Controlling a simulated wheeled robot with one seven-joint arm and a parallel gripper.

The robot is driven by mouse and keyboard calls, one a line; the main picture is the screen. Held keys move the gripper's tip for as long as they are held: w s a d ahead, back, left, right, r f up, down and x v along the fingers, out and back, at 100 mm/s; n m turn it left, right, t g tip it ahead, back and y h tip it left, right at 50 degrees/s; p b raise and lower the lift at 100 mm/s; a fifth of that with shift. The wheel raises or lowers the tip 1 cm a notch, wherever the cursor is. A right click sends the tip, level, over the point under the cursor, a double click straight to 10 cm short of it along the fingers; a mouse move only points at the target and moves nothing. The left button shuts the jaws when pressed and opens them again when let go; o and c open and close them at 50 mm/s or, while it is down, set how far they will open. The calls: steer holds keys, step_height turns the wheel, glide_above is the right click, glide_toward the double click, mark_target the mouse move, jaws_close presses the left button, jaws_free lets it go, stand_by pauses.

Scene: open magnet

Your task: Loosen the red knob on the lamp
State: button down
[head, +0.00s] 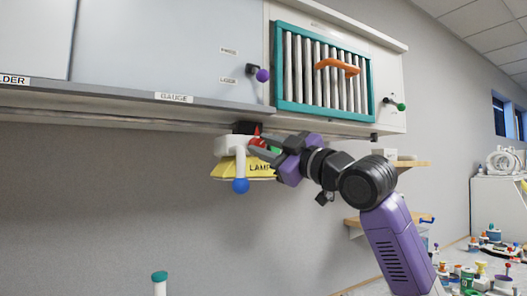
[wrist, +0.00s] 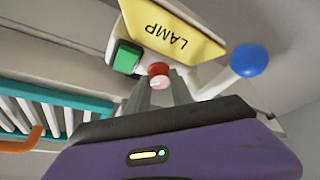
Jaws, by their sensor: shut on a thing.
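The lamp (head: 232,146) hangs under the cabinet's lower edge in the head view, with a yellow shade marked LAMP (wrist: 172,30) in the wrist view. A blue ball on a white stem (head: 240,186) hangs from it; the ball also shows in the wrist view (wrist: 249,60). The red knob (wrist: 158,70) sits between a green block (wrist: 126,56) and the white stem. My gripper (wrist: 160,84) has its two grey fingers on either side of the knob, shut on it. In the head view my gripper (head: 262,143) reaches the lamp from the right and hides much of the knob.
Above is a cabinet with a teal-framed grille (head: 322,108) and orange handle (head: 338,67). A purple knob (head: 262,75) and a green knob (head: 401,107) stick out from its front. Small shelves (head: 408,164) are behind my arm. The wall left of the lamp is clear.

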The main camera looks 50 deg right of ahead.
steer(key=n+y, duration=0.1)
steer(key=n, duration=0.1)
steer(key=n+g+y, duration=0.1)
steer(key=n, duration=0.2)
steer(key=shift+d+r+n+g, duration=0.1)
steer(key=shift+r+n+g, duration=0.05)
steer(key=shift+n+g, duration=0.15)
steer(key=shift+n+g+p, duration=0.5)
steer(key=shift+n+g, duration=0.4)
steer(key=shift+n, duration=1.6)
steer(key=c, duration=1.4)
jaws_free()
steer(key=shift+s, duration=0.15)
steer(key=s+b, duration=0.2)
steer(key=s, duration=0.5)
steer(key=shift+s+d+b, duration=0.3)
steer(key=shift+d, duration=0.15)
